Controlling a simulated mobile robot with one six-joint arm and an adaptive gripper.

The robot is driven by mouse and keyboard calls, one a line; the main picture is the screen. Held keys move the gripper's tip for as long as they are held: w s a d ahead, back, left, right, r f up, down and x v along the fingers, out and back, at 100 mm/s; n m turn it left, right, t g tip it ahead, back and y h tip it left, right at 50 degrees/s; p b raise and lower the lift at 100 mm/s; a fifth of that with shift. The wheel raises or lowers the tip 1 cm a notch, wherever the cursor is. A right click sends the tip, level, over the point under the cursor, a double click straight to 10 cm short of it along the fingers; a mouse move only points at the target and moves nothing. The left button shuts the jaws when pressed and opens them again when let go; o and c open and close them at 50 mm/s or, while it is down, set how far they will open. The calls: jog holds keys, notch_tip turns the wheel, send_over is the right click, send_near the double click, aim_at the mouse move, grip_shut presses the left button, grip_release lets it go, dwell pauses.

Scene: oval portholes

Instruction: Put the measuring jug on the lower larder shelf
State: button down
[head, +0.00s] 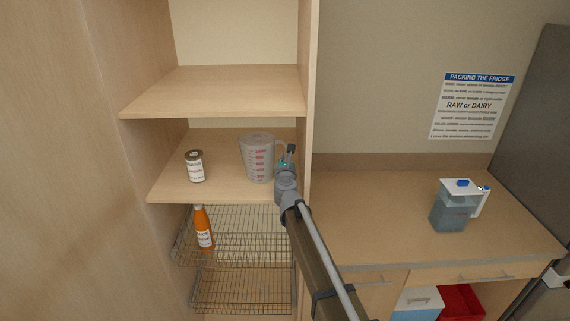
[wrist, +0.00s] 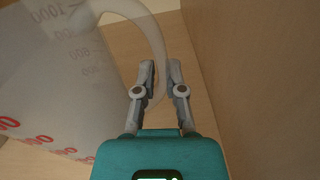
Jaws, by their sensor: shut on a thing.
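The measuring jug (head: 258,158) is clear with red markings and stands upright on or just over the lower larder shelf (head: 225,190), at its right side. In the wrist view the jug (wrist: 60,80) fills the left, with its curved handle (wrist: 152,45) reaching down between my fingertips. My gripper (head: 290,152) is at the jug's right side, close to the larder's right wall. In the wrist view my gripper (wrist: 160,75) is shut on the jug's handle. I cannot tell whether the jug's base fully rests on the shelf.
A labelled can (head: 195,166) stands on the same shelf, left of the jug. An upper shelf (head: 215,92) is above. Wire baskets (head: 240,250) below hold an orange bottle (head: 203,228). A blue-grey pitcher (head: 455,207) stands on the counter (head: 370,215) at right.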

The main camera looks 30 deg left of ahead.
jog(key=shift+f, duration=0.1)
dwell(0.3)
jog(key=c, duration=0.7)
grip_release()
jog(key=shift+s+d, duration=0.15)
jog(key=shift+s, duration=0.05)
jog(key=v, duration=1.1)
jog(key=shift+s+d, duration=0.2)
